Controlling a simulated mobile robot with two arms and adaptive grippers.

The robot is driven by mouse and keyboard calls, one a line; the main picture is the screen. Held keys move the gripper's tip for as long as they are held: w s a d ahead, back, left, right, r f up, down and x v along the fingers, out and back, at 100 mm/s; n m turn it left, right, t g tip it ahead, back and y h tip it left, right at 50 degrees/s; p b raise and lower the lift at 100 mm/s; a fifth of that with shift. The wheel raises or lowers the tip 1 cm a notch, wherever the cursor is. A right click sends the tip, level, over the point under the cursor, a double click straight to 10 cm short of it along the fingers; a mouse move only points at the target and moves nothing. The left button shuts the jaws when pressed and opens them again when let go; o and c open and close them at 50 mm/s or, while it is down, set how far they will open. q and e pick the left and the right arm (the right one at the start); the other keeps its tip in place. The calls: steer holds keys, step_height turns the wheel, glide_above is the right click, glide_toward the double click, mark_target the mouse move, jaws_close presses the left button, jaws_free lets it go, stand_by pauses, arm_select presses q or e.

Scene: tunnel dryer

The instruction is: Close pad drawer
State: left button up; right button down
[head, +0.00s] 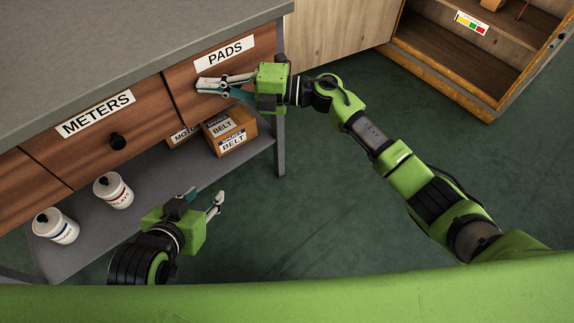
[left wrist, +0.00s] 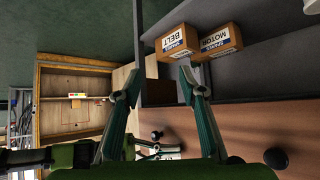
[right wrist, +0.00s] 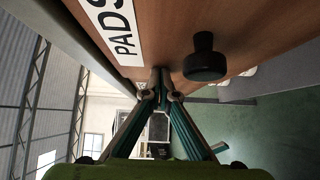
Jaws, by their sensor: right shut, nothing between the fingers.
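The pad drawer (head: 183,91) has a brown wood front and a white PADS label (head: 224,51). In the head view its front looks about level with the METERS drawer beside it; I cannot tell whether a small gap is left. Its black knob (right wrist: 205,58) shows in the right wrist view and is hidden behind my right gripper in the head view. My right gripper (head: 201,86) is shut and empty, its fingertips close in front of the drawer front; contact is unclear. My left gripper (head: 204,197) is open and empty, low in front of the bench shelf.
The METERS drawer (head: 95,135) has a black knob (head: 117,142). The lower shelf (head: 165,185) holds a BELT box (head: 233,142), a MOTOR box (head: 185,135) and two white jars (head: 113,190). A wooden cabinet (head: 480,55) stands open at upper right. The green floor between is clear.

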arm_select(q)
steer(key=shift+w+d+r+t, duration=0.15)
steer(key=shift+w+r+t, duration=0.15)
steer(key=shift+w+r, duration=0.25)
steer(key=shift+w+d+r+t, duration=0.15)
steer(key=shift+w+r+t, duration=0.15)
steer(key=shift+w+r, duration=0.15)
arm_select(e)
steer(key=shift+w+a+r, duration=0.15)
steer(key=shift+w+a, duration=0.2)
steer(key=shift+w, duration=0.3)
steer(key=shift+r, duration=0.1)
arm_select(q)
steer(key=shift+f, duration=0.1)
